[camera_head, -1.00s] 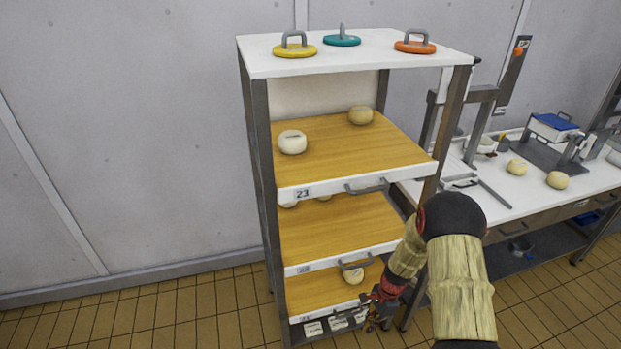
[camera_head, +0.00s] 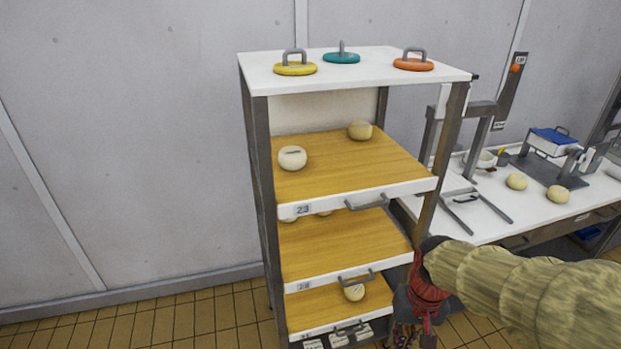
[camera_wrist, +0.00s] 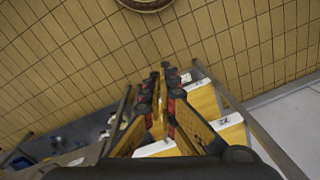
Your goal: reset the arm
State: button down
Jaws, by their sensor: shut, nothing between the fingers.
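My arm (camera_head: 530,290) comes in from the right edge in the head view. My gripper (camera_head: 405,338) hangs low at the bottom edge there, beside the right front of the shelf rack (camera_head: 259,190), partly cut off by the frame. In the wrist view my gripper (camera_wrist: 160,75) points over the tiled floor, its fingers together with nothing between them. The rack's shelves (camera_wrist: 205,98) lie just right of and below the fingers in that view.
The rack has pull-out wooden shelves with handles and pale round cheeses (camera_head: 292,158). Yellow (camera_head: 295,69), teal (camera_head: 341,58) and orange (camera_head: 413,65) handled discs sit on top. A white worktable (camera_head: 545,208) stands right. The floor (camera_head: 215,315) left of the rack is clear.

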jog(key=s+r+n+t, duration=0.1)
jog(key=s+r+t, duration=0.4)
jog(key=r, duration=0.8)
jog(key=s, duration=0.3)
jog(key=shift+a+r+h, duration=0.3)
jog(key=shift+a+r, duration=0.05)
jog(key=shift+a, duration=0.05)
jog(key=c, duration=2.6)
grip_release()
